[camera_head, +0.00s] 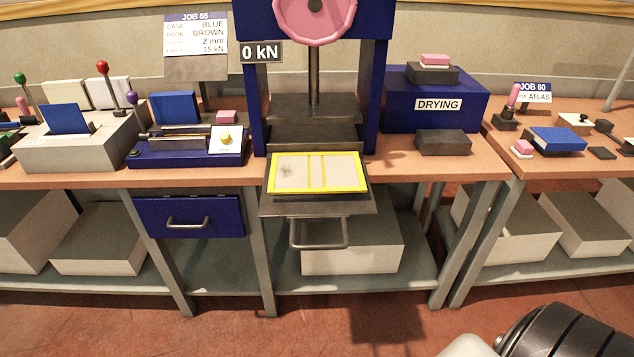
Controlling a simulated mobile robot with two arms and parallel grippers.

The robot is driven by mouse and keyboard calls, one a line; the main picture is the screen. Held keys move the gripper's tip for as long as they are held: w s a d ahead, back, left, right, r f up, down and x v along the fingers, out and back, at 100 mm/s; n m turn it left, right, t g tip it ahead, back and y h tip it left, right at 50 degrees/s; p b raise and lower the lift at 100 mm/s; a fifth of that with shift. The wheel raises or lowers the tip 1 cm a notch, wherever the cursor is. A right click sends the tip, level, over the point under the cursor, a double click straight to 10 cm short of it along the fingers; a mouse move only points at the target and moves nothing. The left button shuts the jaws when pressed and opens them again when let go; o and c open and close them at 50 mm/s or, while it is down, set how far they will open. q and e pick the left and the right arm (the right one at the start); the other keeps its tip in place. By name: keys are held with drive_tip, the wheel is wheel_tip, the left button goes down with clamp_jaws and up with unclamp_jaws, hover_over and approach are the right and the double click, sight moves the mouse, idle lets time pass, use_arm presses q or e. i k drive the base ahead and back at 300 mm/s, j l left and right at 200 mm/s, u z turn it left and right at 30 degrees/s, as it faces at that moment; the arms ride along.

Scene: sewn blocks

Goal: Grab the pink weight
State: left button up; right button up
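Several small pink blocks are in view, and I cannot tell which is the pink weight. One pink-topped block (434,60) lies on a dark slab (431,74) on top of the blue box marked DRYING (405,103). A pink block (226,117) sits at the back right of the blue device with a yellow knob. Another pink block (522,147) lies on the right bench beside a blue book (557,141). Neither gripper shows; only a part of my arm is at the lower right.
A press with a pink wheel (315,15) stands mid-bench. Its tray (318,206) juts past the front edge, holding a yellow-edged panel (317,173). A dark block (442,142) lies before the DRYING box. Pale boxes fill the lower shelves. The floor in front is clear.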

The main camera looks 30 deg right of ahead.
sight(223, 116)
drive_tip(key=z, duration=0.4)
drive_tip(key=i+j+z, duration=0.2)
drive_tip(key=z, duration=0.15)
drive_tip(key=i+j+z, duration=0.5)
drive_tip(key=j+z, duration=0.2)
